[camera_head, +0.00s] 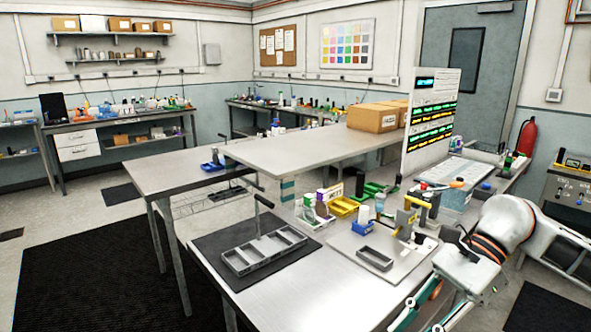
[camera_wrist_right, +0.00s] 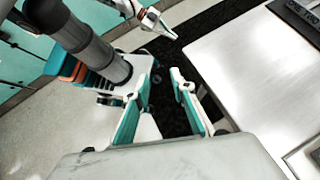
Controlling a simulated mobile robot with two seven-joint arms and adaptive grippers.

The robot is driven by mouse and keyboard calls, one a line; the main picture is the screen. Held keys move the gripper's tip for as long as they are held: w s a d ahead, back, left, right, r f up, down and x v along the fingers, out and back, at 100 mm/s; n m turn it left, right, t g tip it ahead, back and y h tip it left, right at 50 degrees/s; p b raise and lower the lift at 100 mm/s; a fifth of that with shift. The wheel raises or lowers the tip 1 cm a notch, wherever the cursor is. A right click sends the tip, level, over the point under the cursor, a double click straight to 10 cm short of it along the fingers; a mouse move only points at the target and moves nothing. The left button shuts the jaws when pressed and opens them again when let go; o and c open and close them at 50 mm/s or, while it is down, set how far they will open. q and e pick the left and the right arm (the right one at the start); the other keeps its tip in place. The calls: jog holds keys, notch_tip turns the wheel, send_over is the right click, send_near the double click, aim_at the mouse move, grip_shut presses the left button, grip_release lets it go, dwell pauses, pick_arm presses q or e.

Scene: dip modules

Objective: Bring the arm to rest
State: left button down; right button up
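My right arm (camera_head: 505,225) comes in from the right in the head view, bent beside the front workbench's right end. Its gripper (camera_head: 420,316) hangs low at the bottom edge, by the bench's front edge. In the right wrist view, the right gripper (camera_wrist_right: 166,74) has its two teal-and-white fingers apart with nothing between them; the floor and a dark mat show beyond. A white arm end (camera_wrist_right: 150,20) at the top of that view looks like my left gripper, but its fingers are too small to read. The left arm is not in the head view.
The bench's front middle is bare.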

jog(key=w+a+f+m+t+y, duration=0.1)
jog(key=a+f+m+t+y, duration=0.35)
jog(key=m+y, duration=0.4)
jog(key=w+d+f+m+t+h, duration=0.2)
jog(key=d+f+m+t, duration=0.25)
jog(key=m, duration=0.55)
jog(key=w+d+f+m+t+h, duration=0.25)
jog(key=f+m+t, duration=0.2)
jog(key=m, duration=0.45)
jog(key=s+d+f+m+h, duration=0.5)
jog(key=s+d+f+m, duration=0.25)
jog(key=d+f, duration=0.3)
jog(key=s+d+f+m+h, duration=0.6)
jog(key=d+f+m, duration=0.3)
jog(key=f, duration=0.2)
jog(key=a+f+m+y, duration=0.1)
jog(key=a+m, duration=0.8)
jog(key=a, duration=1.2)
jog(key=shift+s+f+t, duration=0.35)
jog(key=shift+f+t, duration=0.05)
jog(key=shift+t, duration=0.05)
jog(key=shift+a, duration=0.1)
